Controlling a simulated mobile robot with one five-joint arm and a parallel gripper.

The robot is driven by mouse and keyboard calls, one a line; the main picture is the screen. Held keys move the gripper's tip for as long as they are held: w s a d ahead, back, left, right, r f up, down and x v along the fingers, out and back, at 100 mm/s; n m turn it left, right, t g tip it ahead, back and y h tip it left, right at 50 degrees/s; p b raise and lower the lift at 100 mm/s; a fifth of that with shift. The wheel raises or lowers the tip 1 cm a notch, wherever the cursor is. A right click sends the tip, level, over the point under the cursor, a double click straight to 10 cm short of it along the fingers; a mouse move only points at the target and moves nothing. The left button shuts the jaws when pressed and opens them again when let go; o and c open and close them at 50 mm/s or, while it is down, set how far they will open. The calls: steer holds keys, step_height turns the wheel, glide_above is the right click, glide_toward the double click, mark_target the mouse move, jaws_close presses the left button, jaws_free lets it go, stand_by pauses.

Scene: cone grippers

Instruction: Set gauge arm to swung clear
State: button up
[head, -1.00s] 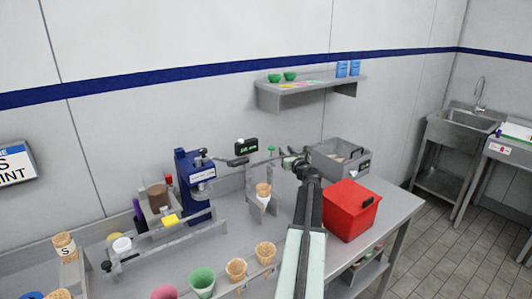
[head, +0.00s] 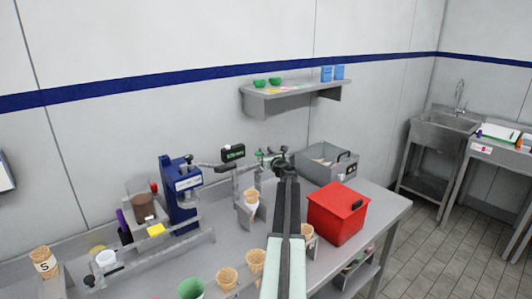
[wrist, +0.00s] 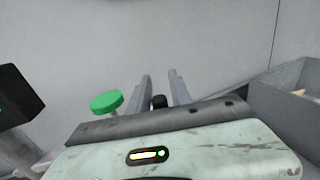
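The gauge has a black display box with green digits (head: 233,153). It stands behind the cone stand, to the right of the blue press, with a thin grey arm reaching left beneath it. My gripper (head: 273,158) is extended just right of the display, close to the wall. In the wrist view, the gripper fingers (wrist: 162,88) stand apart, with a small black knob (wrist: 160,101) showing between them. I cannot tell whether they touch it. A green knob (wrist: 107,102) is left of the fingers, and the display box (wrist: 18,95) is at the far left.
The blue press (head: 180,190) stands left. A cone stand (head: 246,215) holding a cone is left of my arm. A red bin (head: 338,213) and a grey bin (head: 345,168) stand right. Several cones line the front. A wall shelf (head: 290,98) hangs above.

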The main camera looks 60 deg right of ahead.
jaws_close()
stand_by(1.4)
